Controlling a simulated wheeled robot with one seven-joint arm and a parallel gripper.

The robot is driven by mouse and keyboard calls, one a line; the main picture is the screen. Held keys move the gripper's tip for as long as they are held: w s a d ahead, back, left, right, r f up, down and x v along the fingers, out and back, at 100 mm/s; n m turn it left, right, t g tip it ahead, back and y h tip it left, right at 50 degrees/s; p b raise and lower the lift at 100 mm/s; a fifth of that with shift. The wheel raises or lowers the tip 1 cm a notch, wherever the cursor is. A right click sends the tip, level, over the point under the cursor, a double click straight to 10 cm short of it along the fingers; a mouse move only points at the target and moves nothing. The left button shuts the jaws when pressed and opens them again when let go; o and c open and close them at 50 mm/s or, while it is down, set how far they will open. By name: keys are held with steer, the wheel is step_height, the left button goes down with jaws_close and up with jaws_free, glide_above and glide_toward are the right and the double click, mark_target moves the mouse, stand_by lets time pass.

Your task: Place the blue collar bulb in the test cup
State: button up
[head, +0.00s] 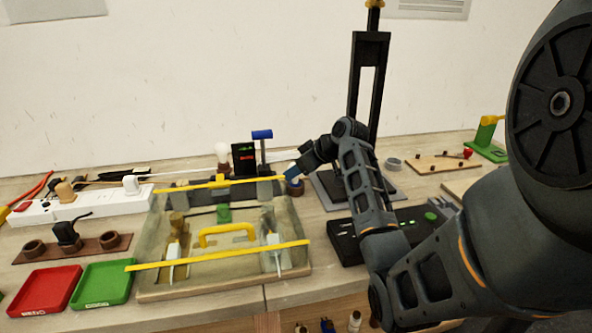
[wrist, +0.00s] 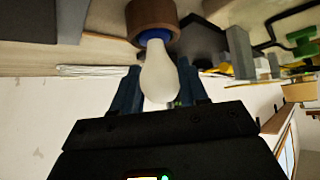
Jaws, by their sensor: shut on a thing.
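The blue collar bulb (wrist: 160,78) is white and shows between the two blue fingers of my gripper (wrist: 160,92) in the wrist view. My gripper is shut on it. Its blue collar (wrist: 154,36) is at the mouth of a brown cup (wrist: 152,14), and the part beyond the collar is hidden. I cannot tell whether it is fully seated. In the head view my gripper (head: 291,171) is at the back right corner of the wooden tray, just above a brown cup (head: 296,188). The glass is hidden there.
Another white bulb (head: 221,150) stands left of a black display box (head: 243,158). A blue-topped post (head: 262,140) stands close left of my gripper, and a tall black stand (head: 370,80) behind it. The wooden tray (head: 200,284) has yellow bars across it.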

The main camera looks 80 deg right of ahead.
steer(key=shift+f, duration=0.35)
steer(key=o, duration=1.4)
steer(key=shift+c, duration=0.2)
steer(key=b+v, duration=0.1)
steer(key=v, duration=0.6)
steer(key=shift+s+r, duration=0.25)
steer(key=shift+s, duration=0.05)
